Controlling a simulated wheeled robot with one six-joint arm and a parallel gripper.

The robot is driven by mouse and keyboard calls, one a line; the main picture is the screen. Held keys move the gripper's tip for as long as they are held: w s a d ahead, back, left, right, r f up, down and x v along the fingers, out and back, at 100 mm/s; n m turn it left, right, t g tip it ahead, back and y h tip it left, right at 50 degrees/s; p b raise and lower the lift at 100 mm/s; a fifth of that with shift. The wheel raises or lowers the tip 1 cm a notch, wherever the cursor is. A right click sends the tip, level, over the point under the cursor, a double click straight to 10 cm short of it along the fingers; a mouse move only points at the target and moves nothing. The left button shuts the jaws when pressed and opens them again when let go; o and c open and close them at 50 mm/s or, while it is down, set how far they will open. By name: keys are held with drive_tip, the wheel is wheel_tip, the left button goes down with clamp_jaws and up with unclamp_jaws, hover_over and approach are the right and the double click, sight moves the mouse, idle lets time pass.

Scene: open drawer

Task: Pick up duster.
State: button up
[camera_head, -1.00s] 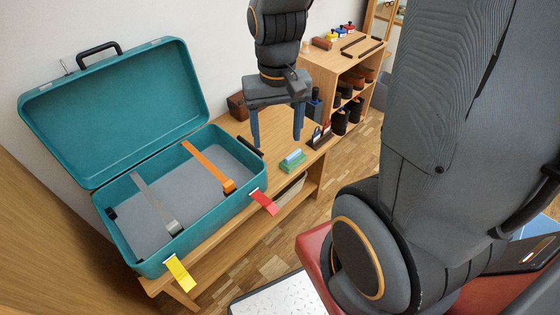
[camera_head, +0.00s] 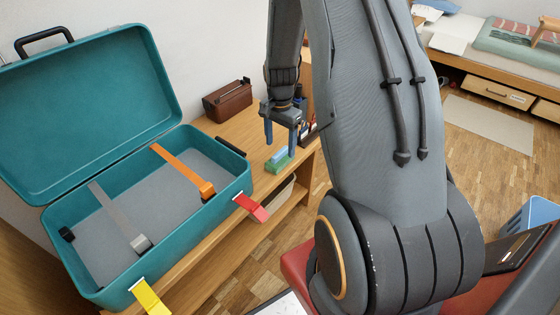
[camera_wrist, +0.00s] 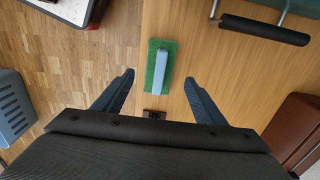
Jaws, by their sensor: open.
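The duster (camera_head: 278,160), a green pad with a light blue bar on top, lies on the wooden bench to the right of the teal suitcase. In the wrist view the duster (camera_wrist: 160,68) lies lengthwise, centred between the fingertips of my gripper (camera_wrist: 160,77) as seen from above. In the head view my gripper (camera_head: 281,146) points down with its two blue fingers apart. It is empty and close above the duster; the exact gap cannot be told.
The open teal suitcase (camera_head: 60,235) stands on the bench (camera_head: 243,125) at the left. Its black handle (camera_wrist: 265,30) shows in the wrist view. A brown box (camera_head: 228,100) stands at the back. A small dark holder (camera_wrist: 154,114) is beyond the duster.

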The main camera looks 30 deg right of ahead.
sight(280, 152)
wheel_tip(280, 152, down, 5)
drive_tip(key=shift+s+f, duration=0.1)
drive_tip(key=shift+f, duration=0.05)
drive_tip(key=shift+a, duration=0.1)
drive_tip(key=c, duration=1.1)
drive_tip(key=shift+r, duration=5.05)
drive_tip(key=shift+c, duration=0.2)
